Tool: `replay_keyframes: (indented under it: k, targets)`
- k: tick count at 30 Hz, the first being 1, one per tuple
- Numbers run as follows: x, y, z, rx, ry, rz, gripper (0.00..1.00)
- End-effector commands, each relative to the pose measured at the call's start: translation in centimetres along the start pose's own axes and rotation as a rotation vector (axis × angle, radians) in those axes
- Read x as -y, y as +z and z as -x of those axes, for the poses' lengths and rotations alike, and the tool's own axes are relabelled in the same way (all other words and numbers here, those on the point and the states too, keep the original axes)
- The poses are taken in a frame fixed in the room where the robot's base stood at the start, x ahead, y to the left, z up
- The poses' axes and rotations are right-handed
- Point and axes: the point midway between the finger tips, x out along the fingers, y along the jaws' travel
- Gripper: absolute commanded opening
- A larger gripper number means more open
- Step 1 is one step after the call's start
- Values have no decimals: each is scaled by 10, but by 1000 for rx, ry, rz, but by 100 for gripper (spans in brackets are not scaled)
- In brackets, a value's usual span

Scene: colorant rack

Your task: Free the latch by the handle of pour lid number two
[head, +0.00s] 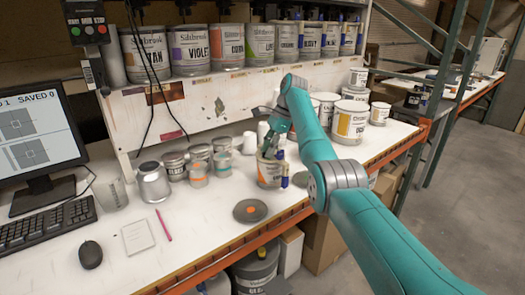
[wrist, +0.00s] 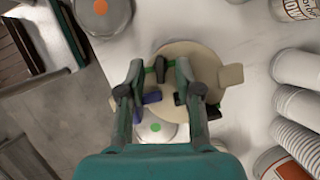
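My gripper (wrist: 160,70) is over a beige round lid (wrist: 207,58) in the wrist view. A dark upright piece (wrist: 160,64) on the lid stands between its fingers. I cannot tell whether the fingertips touch it. A blue piece (wrist: 150,97) sits at the lid's near-left edge, and a black piece (wrist: 181,99) near the right finger. A beige tab (wrist: 231,75) juts out to the right. In the head view my gripper (head: 272,142) is above a labelled can (head: 268,172) with blue pieces (head: 284,182) on its side. No lid number is readable, and the fingers partly hide the lid.
Small tins (head: 198,165) and a silver canister (head: 153,182) stand left of the can. A grey disc (head: 250,211) lies in front. A shelf of cans (head: 190,50) is behind.

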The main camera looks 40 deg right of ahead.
Motion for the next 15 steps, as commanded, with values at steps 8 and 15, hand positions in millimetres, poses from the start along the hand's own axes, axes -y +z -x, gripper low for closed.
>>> replay_keyframes:
  k: [8,15]
  targets:
    - [0,-1,-4,0,-1,0,34]
    - [0,-1,-4,0,-1,0,0]
